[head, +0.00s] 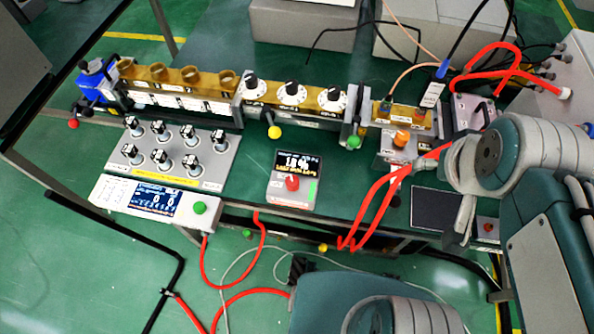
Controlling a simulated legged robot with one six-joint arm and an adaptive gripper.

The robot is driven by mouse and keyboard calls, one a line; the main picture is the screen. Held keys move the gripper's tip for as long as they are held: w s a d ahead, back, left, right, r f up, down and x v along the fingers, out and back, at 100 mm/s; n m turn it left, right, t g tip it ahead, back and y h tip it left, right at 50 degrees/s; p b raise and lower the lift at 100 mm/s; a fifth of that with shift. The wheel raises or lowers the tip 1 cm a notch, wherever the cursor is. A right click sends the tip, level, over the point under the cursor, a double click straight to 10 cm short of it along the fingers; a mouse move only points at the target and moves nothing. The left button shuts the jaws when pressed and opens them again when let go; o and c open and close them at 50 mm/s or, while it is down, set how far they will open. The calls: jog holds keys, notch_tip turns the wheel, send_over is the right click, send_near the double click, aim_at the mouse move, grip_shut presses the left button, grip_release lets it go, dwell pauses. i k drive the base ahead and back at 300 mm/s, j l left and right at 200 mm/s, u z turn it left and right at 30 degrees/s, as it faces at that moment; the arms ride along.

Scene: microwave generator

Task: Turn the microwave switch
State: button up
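A small grey box (269,200) with a lit dark display and a red knob (292,183) sits near the front edge of the bench, in the middle of the head view. A white control unit (118,200) with a blue-lit display and a green knob (199,207) is at the front left. No readable label tells which control is the microwave switch. My arm's links fill the right side and bottom of the view, apart from both knobs in the picture. My gripper cannot be made out.
A grey panel with several black-and-white knobs (186,150) stands behind the white unit. A waveguide row with three white dials (292,92) runs along the back. Red hoses (372,205) loop over the bench's front edge, right of the grey box. A dark flat panel (436,209) lies farther right.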

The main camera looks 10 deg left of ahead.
aim_at(292, 182)
jog(key=k+j+u, duration=0.1)
jog(key=j+u, duration=0.4)
jog(key=j, duration=0.7)
